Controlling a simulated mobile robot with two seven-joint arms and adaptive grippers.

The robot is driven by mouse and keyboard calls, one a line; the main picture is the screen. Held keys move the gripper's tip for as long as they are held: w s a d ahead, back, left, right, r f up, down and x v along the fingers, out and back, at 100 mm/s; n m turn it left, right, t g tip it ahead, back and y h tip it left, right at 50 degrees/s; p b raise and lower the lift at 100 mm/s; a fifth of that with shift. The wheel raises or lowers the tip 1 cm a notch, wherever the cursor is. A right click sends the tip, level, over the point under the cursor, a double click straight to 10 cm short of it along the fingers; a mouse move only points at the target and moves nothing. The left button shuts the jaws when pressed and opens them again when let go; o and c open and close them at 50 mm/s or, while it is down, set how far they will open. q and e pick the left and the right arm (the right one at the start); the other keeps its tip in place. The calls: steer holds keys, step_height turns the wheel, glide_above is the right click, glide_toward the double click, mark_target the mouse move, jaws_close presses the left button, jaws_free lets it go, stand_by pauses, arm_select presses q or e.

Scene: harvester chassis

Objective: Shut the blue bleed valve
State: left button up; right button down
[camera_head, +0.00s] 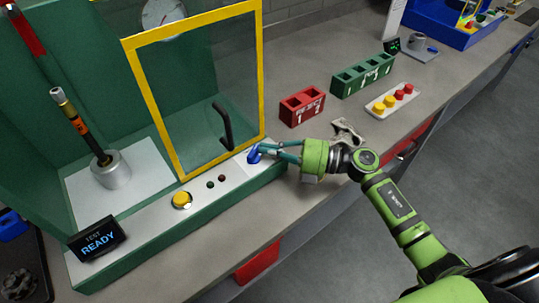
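The blue bleed valve (254,155) is a small blue handle on the right end of the pale front panel of the green test station (160,232). My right gripper (264,150) reaches in from the right, with its teal fingers at the valve's right side. The fingertips overlap the valve in the view, so I cannot tell whether they touch it or how far apart they are. My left gripper is not in view.
A yellow-framed clear door (187,170) with a black handle (224,126) stands behind the panel. Red (302,108) and green (363,74) bins stand on the bench.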

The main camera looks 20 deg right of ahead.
arm_select(q)
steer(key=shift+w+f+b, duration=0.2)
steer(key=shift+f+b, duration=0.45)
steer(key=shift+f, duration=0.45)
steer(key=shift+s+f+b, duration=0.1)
steer(key=shift+b, duration=0.25)
stand_by(1.1)
